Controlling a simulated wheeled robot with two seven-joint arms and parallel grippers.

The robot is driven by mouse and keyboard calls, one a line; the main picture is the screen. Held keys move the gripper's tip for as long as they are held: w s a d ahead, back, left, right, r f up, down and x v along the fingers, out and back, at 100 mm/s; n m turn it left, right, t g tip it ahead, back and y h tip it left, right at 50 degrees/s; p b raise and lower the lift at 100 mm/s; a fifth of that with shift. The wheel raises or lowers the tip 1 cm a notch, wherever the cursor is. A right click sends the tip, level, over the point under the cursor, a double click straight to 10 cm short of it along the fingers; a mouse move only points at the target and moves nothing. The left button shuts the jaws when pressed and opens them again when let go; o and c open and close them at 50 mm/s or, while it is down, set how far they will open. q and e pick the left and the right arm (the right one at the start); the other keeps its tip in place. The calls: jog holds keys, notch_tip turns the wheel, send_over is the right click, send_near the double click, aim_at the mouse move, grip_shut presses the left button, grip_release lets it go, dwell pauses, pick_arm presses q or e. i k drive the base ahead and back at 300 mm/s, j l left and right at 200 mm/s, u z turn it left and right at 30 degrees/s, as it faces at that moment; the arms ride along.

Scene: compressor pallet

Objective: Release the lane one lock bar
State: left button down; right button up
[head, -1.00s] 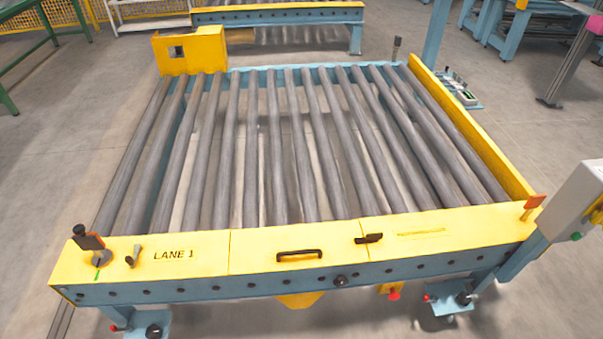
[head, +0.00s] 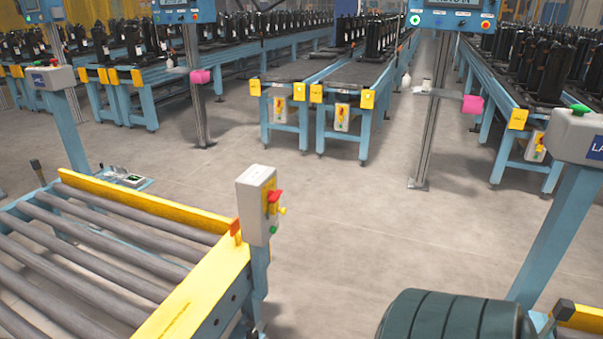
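The lane one roller table (head: 190,308) is at the lower left, with grey rollers and a yellow front beam. Only its right part shows. The lane label, the black handle on the front beam and the parts at its left end are out of view, so I cannot tell how a lock bar stands. A small orange-red tab (head: 235,231) sits at the beam's right corner. Neither of my grippers is in view.
A grey control box (head: 257,205) with red, yellow and green parts stands at the table's corner. A dark ribbed rounded object (head: 440,318) is at the bottom. Another box (head: 578,136) on a blue post is at right. Concrete floor (head: 370,235) between is clear. Loaded conveyors stand behind.

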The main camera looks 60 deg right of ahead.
aim_at(274, 209)
jog(key=k+z, duration=0.1)
jog(key=z, duration=1.5)
